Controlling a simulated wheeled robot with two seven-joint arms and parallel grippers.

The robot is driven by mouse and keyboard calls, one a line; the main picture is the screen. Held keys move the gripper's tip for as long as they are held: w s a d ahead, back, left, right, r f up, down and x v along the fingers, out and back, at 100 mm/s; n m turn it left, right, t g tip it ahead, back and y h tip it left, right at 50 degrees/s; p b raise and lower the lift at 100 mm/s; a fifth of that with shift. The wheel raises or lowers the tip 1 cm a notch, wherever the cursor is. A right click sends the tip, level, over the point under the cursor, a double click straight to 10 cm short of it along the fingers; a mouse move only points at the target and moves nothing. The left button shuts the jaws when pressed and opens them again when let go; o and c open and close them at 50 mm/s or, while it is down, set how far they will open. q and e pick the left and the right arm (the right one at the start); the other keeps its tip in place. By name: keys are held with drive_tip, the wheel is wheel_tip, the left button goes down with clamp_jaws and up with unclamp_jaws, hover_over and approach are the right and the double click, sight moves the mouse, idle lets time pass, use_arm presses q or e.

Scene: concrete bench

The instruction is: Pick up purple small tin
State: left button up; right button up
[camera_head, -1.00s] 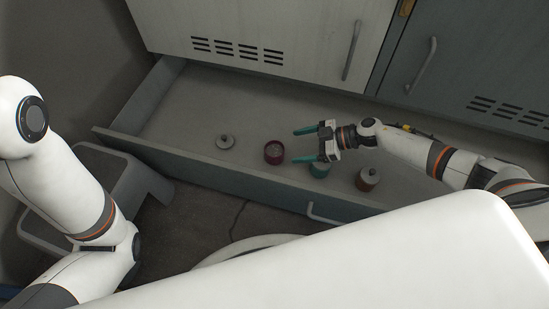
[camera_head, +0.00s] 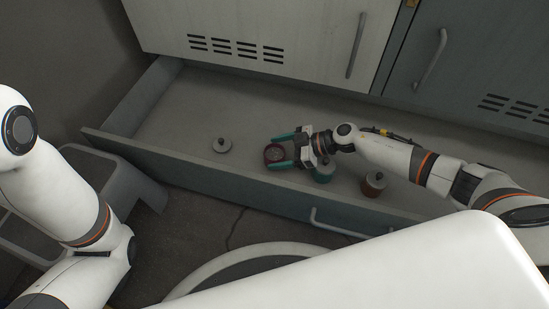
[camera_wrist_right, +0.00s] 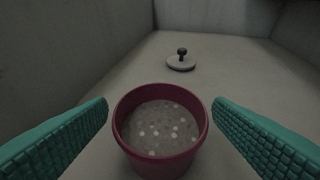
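The purple small tin (camera_head: 274,154), a dark magenta round tin without a lid, stands upright in the open drawer. In the right wrist view the tin (camera_wrist_right: 155,165) shows close up, with greyish contents and several white dots inside. My right gripper (camera_head: 271,152) is open, its two teal fingers on either side of the tin. In the wrist view the right gripper (camera_wrist_right: 160,112) shows gaps between both fingers and the tin wall. My left gripper is out of view; only my left arm links show.
A grey lid with a dark knob (camera_head: 222,146) lies left of the tin. The drawer floor behind is clear.

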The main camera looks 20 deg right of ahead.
drive_tip(key=c, duration=1)
drive_tip(key=shift+r, duration=0.1)
